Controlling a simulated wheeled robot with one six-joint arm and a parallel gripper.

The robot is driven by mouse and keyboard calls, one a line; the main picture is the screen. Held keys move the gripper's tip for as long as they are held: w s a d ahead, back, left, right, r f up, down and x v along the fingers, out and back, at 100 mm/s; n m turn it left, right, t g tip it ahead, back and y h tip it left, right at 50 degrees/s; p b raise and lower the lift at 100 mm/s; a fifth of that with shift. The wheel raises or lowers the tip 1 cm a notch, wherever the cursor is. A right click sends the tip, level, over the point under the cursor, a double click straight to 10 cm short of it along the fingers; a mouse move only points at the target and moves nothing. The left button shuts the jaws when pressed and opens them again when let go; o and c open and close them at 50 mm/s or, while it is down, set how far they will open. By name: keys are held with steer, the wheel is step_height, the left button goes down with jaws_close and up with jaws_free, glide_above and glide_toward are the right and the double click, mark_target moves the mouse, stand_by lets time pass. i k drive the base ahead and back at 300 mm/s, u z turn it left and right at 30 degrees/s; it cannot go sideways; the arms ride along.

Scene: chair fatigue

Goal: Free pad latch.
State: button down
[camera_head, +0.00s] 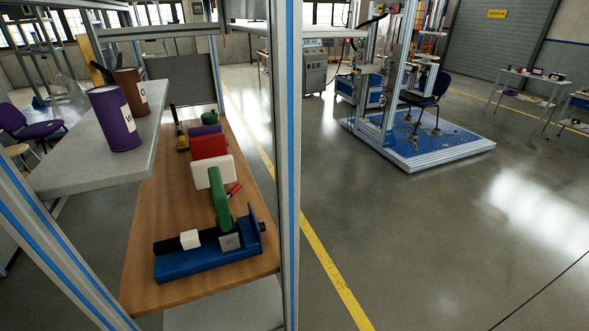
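No part that I can surely name as the pad latch shows. A chair test rig (388,80) stands at the back on a blue platform (432,146), with a dark blue chair (428,92) in it. Any latch or pad there is too small to tell. Nearer, on a wooden bench top (140,285), lies a blue fixture (190,262) with an upright green handle (219,198), a white block (190,239) and a black cylinder. My gripper is not in view.
Behind the fixture stand white (213,174), red (209,146) and purple blocks. A grey shelf (75,165) holds a purple can (114,120) and a brown can (131,90). A metal post (287,170) rises beside the bench. The floor (430,240) at right is clear.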

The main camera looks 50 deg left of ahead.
mark_target(237, 187)
steer(key=i, duration=1.05)
steer(key=u, duration=3.9)
steer(key=i, duration=0.5)
steer(key=z, duration=0.05)
